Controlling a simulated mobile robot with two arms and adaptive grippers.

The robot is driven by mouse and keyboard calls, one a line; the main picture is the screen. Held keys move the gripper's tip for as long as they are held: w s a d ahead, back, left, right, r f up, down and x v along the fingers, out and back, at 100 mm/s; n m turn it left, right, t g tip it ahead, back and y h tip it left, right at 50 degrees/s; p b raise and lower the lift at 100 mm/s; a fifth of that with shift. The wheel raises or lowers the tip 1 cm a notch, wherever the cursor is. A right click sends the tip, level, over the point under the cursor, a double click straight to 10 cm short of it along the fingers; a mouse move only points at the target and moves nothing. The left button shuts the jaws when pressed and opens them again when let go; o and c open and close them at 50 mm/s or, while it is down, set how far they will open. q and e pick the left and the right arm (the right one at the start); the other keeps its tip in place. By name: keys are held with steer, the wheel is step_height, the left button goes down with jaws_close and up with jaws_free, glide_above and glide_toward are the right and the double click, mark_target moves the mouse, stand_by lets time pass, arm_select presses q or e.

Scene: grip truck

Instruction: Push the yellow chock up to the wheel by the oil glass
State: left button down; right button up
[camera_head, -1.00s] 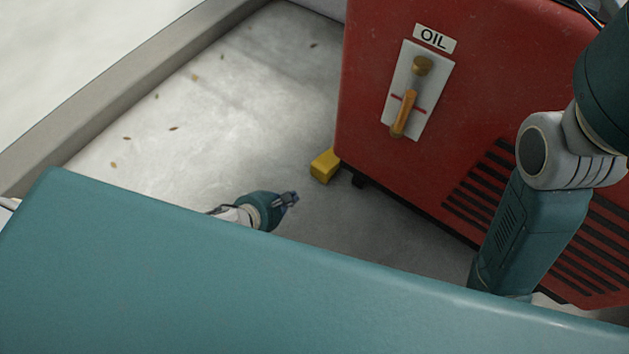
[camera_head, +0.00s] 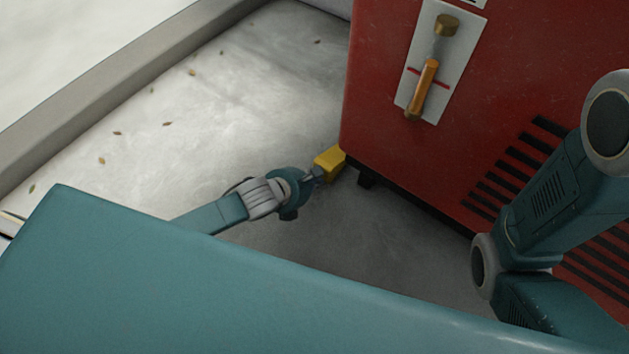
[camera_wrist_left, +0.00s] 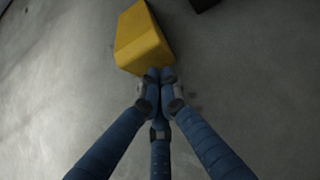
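The yellow chock (camera_head: 329,161) lies on the grey floor at the lower left corner of the red machine. It also shows at the top of the left wrist view (camera_wrist_left: 142,40). A dark wheel or foot (camera_head: 366,178) shows under the machine's edge, just right of the chock. The oil glass (camera_head: 423,88) is an amber tube on a white plate on the red side. My left gripper (camera_head: 314,175) is low by the floor, its fingertips at the chock's near side. In the wrist view its fingers (camera_wrist_left: 160,76) are drawn together, touching or almost touching the chock.
The red machine (camera_head: 450,150) with dark vents fills the right. A pale kerb (camera_head: 100,87) borders the floor at the left. The floor (camera_head: 230,100) between is open, with a few small leaves. My teal body covers the foreground.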

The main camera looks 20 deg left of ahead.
mark_target(326, 163)
arm_select(q)
steer(key=shift+w+d+r, duration=0.1)
steer(key=p, duration=0.1)
steer(key=w, duration=0.1)
steer(key=w+p, duration=0.1)
steer(key=shift+w+d+r+p, duration=0.1)
steer(key=shift+d+r+p, duration=0.2)
steer(key=shift+d, duration=0.05)
steer(key=w, duration=0.1)
steer(key=w+d, duration=0.1)
steer(key=w+p, duration=0.1)
steer(key=shift+w+d+f, duration=0.2)
steer(key=shift+w+f, duration=0.05)
steer(key=shift+w, duration=0.35)
steer(key=shift+f, duration=0.15)
